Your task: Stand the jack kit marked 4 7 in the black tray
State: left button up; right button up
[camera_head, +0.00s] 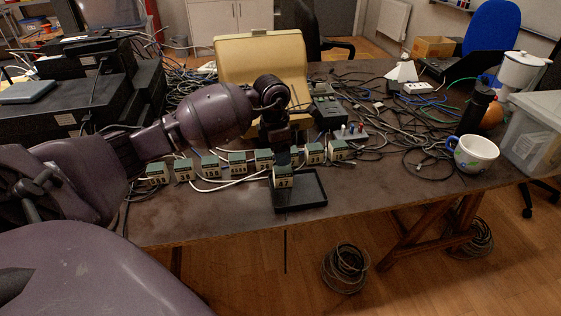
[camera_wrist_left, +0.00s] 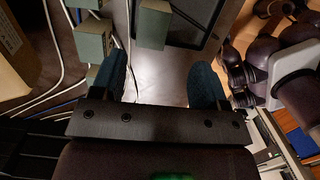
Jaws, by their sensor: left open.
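The black tray (camera_head: 316,203) lies near the table's front edge; part of it shows in the wrist view (camera_wrist_left: 213,12). A small green-and-cream jack kit (camera_head: 283,177) stands at the tray's left side; its small label seems to read 4 7. This kit also shows in the wrist view (camera_wrist_left: 154,24), beyond my fingertips and not between them. My left gripper (camera_head: 279,150) is over the back of the tray, behind the kit. In the wrist view its fingers (camera_wrist_left: 160,78) are apart with nothing between them. My right gripper is not in view.
Several similar jack kits (camera_head: 210,166) stand in a row behind and left of the tray, with others (camera_head: 315,153) to its right. White cables run among them. A cream case (camera_head: 262,60) stands behind. A mug (camera_head: 474,154) is at right.

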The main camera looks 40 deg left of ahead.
pick_arm(q)
jog(key=shift+r, duration=0.85)
jog(key=s+d+f+n+t+h, duration=0.3)
jog(key=s+d+n+h, duration=0.3)
jog(key=d, duration=0.4)
jog(key=s+d+f+n+t+h, duration=0.3)
jog(key=s+d+h, duration=0.2)
jog(key=d+h, duration=0.45)
jog(key=s+a+f+n+t+y, duration=0.2)
jog(key=s+f+n+y, duration=0.5)
jog(key=n, duration=1)
jog(key=s+a+f+n+t+y, duration=0.1)
jog(key=s+a+f+n+y, duration=0.4)
jog(key=n, duration=1.1)
jog(key=s+f+y, duration=0.2)
jog(key=s+y, duration=0.2)
jog(key=s, duration=0.1)
jog(key=shift+s+a+f+n+t, duration=0.3)
jog(key=shift+s+f+n+t, duration=0.05)
jog(key=shift+s+n+t, duration=0.05)
